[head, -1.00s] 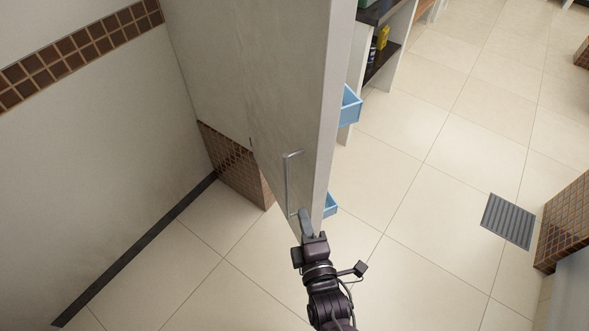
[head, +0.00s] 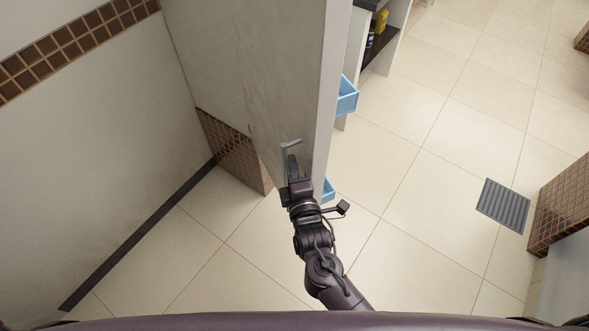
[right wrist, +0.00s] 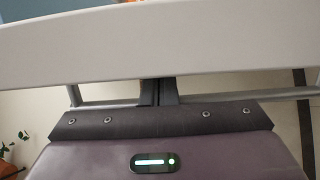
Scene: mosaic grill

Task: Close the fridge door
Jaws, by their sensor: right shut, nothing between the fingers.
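The fridge door (head: 285,70) is a tall pale grey panel standing open in the head view, seen from above. Its metal handle (head: 289,144) is on the left face, near the lower end. My right gripper (head: 293,168) is at the door by the handle, with its arm coming up from below. In the right wrist view the fingers (right wrist: 157,92) are shut together with nothing between them, at the handle bar (right wrist: 110,102). The pale door (right wrist: 150,45) spans the picture just beyond them. I cannot tell whether the fingers touch it. My left gripper is out of view.
Light blue bins (head: 347,97) stick out past the door's right edge. A shelf (head: 381,45) stands behind it. A wall with brown tiles (head: 70,40) is on the left. A floor grate (head: 503,205) and a tiled block (head: 560,205) are at the right. The tiled floor between is clear.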

